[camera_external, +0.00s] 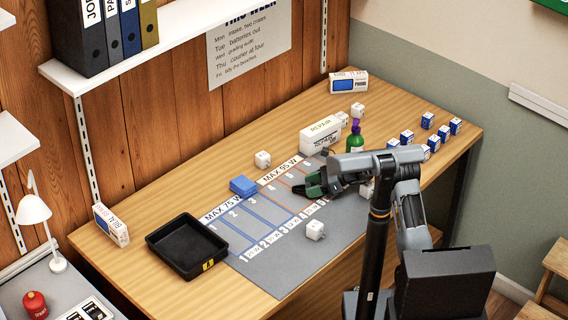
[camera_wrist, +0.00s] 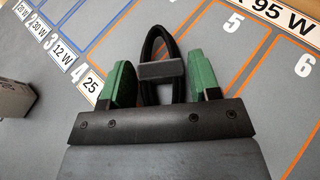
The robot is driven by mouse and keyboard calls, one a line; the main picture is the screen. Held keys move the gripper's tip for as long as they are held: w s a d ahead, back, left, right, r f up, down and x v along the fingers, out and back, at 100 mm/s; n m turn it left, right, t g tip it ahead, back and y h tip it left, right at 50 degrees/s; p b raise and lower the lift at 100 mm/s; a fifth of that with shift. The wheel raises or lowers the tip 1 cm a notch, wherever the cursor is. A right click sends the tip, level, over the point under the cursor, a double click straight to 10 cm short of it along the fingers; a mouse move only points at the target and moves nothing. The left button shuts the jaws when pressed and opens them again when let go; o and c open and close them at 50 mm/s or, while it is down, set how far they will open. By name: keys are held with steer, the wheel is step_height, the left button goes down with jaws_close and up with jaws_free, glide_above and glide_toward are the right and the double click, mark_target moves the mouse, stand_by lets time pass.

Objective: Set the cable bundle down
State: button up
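The cable bundle (camera_wrist: 161,71) is a black looped cable with a dark grey band around its middle. The bundle is hard to make out there. I cannot tell whether it touches the mat.
A black tray (camera_external: 187,246) stands left of the mat. A blue block (camera_external: 243,186) lies at the mat's back edge. White cubes, including one (camera_external: 315,230) at the mat's front, stand around. A green bottle (camera_external: 355,138) and a REPAIR box (camera_external: 320,135) stand behind my gripper.

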steer(key=shift+o, duration=1.3)
steer(key=shift+d+r, duration=0.3)
steer(key=v, duration=0.4)
steer(key=shift+d+p, duration=0.25)
steer(key=shift+p, duration=0.1)
step_height(320, 180, up, 7)
steer(key=p, duration=0.1)
steer(key=s+d+f+n+t+h, duration=0.1)
steer(key=s+d+n+t+h, duration=0.2)
steer(key=s+d+n+h, duration=1)
steer(key=s+d+n, duration=0.5)
steer(key=s+d, duration=0.4)
steer(key=s, duration=0.1)
steer(key=shift+s+d+f, duration=0.15)
steer(key=shift+d+f, duration=0.1)
steer(key=shift+d, duration=0.05)
